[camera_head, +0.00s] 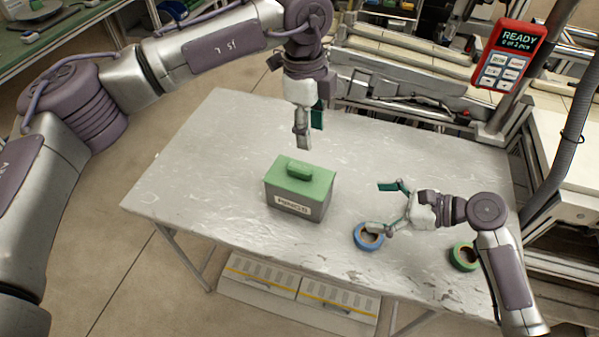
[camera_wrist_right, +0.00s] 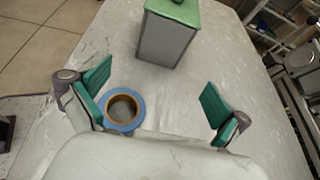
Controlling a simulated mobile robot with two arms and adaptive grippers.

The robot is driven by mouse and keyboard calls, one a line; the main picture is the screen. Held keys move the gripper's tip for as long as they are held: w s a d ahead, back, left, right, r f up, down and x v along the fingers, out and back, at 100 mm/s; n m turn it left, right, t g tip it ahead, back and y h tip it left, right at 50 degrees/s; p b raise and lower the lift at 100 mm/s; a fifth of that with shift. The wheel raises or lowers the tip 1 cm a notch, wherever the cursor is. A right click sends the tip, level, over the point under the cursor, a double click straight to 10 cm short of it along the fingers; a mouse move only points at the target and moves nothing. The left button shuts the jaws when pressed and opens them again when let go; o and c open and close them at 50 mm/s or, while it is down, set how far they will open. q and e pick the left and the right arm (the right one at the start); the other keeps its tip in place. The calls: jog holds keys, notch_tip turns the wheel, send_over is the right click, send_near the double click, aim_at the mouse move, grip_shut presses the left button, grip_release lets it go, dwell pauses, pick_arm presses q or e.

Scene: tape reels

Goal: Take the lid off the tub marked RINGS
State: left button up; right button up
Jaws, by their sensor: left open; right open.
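The tub marked RINGS (camera_head: 292,203) stands upright on the metal table. It is a grey box with a white label on its front. Its green lid (camera_head: 311,181) with a raised handle (camera_head: 299,169) sits on top. The tub (camera_wrist_right: 163,42) and part of its lid (camera_wrist_right: 176,12) also show at the top of the right wrist view. My left gripper (camera_head: 307,133) is above and behind the tub, pointing down, open and apart from the lid. My right gripper (camera_head: 384,207) is right of the tub, open and empty, its fingers (camera_wrist_right: 158,98) apart in the wrist view.
A blue tape reel (camera_head: 357,241) lies on the table (camera_head: 200,150) by my right gripper's near finger; it shows in the wrist view (camera_wrist_right: 136,125). A green tape reel (camera_head: 454,258) lies near the right edge. A red device (camera_head: 504,55) reads READY. The table's left side is clear.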

aim_at(300, 167)
jog(key=x, duration=0.9)
jog(key=r+x, duration=0.1)
jog(key=x, duration=0.3)
jog(key=shift+w+a+f, duration=0.1)
jog(key=shift+w+a, duration=0.2)
pick_arm(q)
jog(key=shift+w+a+r+n+t+y, duration=0.15)
jog(key=shift+w+a+r+n+y, duration=0.15)
jog(key=shift+a, duration=0.2)
jog(key=shift+w+a+r+n+t+y, duration=0.1)
jog(key=shift+a+r+t+y, duration=0.1)
jog(key=shift+a+r, duration=0.25)
jog(key=shift+f, duration=0.1)
jog(key=shift+o, duration=0.2)
pick_arm(e)
jog(key=c, duration=1.4)
jog(key=shift+d, duration=0.1)
jog(key=shift+c, duration=0.2)
pick_arm(q)
jog(key=shift+n+h, duration=0.5)
jog(key=shift+h, duration=0.2)
notch_tip(300, 167, down, 14)
jog(key=shift+r, duration=0.15)
